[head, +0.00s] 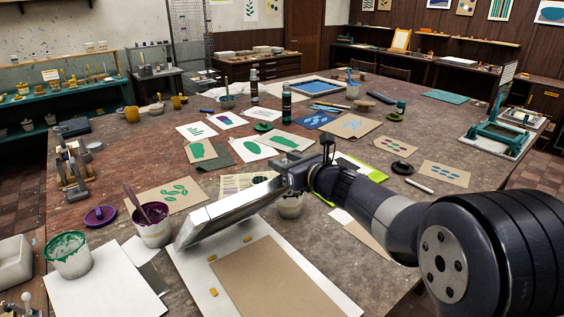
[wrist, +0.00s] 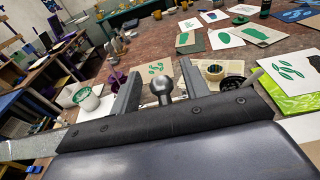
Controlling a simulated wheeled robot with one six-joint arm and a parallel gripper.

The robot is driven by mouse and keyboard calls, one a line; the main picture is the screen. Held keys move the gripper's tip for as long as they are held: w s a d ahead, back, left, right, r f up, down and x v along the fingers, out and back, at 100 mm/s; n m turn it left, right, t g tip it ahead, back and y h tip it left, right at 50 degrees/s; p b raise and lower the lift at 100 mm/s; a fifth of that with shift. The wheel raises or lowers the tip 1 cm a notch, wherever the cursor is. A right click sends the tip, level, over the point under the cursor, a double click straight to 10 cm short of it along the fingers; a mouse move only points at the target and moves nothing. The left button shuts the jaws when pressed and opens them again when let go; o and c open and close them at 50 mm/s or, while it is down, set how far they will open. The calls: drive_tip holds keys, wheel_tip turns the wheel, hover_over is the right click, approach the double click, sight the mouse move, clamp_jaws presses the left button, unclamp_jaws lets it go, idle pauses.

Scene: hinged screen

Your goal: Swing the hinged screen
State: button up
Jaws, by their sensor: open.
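A pale grey slab-like frame (head: 225,212), which looks like the hinged screen, is tilted above the left far edge of a white board (head: 198,277) in the head view. Its hinge cannot be made out. My gripper (head: 288,180) is at the frame's upper right end; the head view does not show clearly whether they touch. In the wrist view my gripper (wrist: 158,88) has its two grey fingers apart. A dark round knob (wrist: 162,84) stands between them, with gaps on both sides; nothing is visibly gripped.
A purple ink pot (head: 152,226) stands just left of the frame, with a green pot (head: 69,254) farther left. Brown card (head: 275,278) lies on the board. A teal press (head: 495,137) stands at the right back. Prints cover much of the table.

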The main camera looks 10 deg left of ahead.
drive_tip(key=b+v, duration=0.2)
drive_tip(key=v, duration=0.7)
drive_tip(key=shift+s, duration=0.1)
drive_tip(key=p+x, duration=0.3)
drive_tip(key=x, duration=0.7)
drive_tip(key=shift+w+a, duration=0.2)
drive_tip(key=shift+w, duration=0.05)
drive_tip(key=shift+d+f, duration=0.1)
drive_tip(key=shift+f, duration=0.1)
drive_tip(key=shift+s+d, duration=0.1)
drive_tip(key=shift+s, duration=0.05)
